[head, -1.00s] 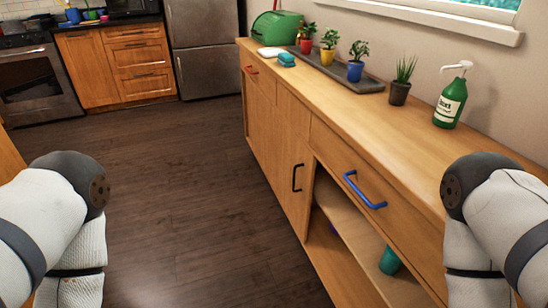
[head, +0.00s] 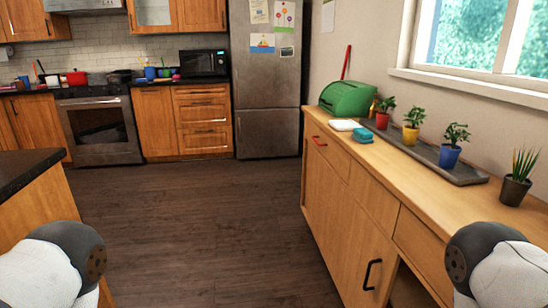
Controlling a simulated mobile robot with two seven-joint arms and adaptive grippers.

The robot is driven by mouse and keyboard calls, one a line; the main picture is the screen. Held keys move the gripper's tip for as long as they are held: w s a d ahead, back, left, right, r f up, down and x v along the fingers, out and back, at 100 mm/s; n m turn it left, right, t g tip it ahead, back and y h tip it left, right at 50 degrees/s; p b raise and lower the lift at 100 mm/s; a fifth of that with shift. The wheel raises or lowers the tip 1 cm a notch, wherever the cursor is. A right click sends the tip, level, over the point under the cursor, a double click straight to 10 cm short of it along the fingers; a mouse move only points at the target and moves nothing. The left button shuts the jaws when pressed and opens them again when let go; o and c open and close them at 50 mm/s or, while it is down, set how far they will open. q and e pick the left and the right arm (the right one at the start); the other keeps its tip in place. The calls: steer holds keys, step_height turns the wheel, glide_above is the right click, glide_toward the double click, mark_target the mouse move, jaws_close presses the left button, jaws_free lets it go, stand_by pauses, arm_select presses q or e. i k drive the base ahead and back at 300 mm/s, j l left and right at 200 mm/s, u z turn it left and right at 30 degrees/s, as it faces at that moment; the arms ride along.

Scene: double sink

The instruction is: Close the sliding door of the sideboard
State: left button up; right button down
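The wooden sideboard (head: 335,212) stands along the right wall. Its sliding door (head: 357,248) has a black handle (head: 371,274) and covers the part left of an open compartment (head: 408,288), which shows as a dark gap at the bottom edge. The rest of that compartment is cut off by the frame and my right arm. Parts of both my arms show at the lower left and lower right. Neither gripper is in view.
A green bread box (head: 347,99), a sponge (head: 363,135) and several potted plants on a dark tray (head: 450,165) stand on the sideboard. A dark-topped counter (head: 28,172) is at the left. The dark wood floor (head: 200,225) between is clear up to the fridge (head: 265,90).

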mark_target(364, 265)
steer(key=i+j+u, duration=0.25)
steer(key=i, duration=0.45)
steer(key=i+j+u, duration=0.2)
steer(key=i+j, duration=0.15)
steer(key=i, duration=0.35)
steer(key=i+j+u, duration=0.1)
steer(key=i+u, duration=0.15)
steer(key=i, duration=0.45)
steer(key=i+z, duration=0.4)
steer(key=i+j+z, duration=0.2)
steer(key=z, duration=0.2)
steer(key=i+j+z, duration=0.3)
steer(key=z, duration=0.15)
steer(key=i+j+z, duration=1)
steer(key=i+j, duration=0.1)
steer(key=j, duration=0.05)
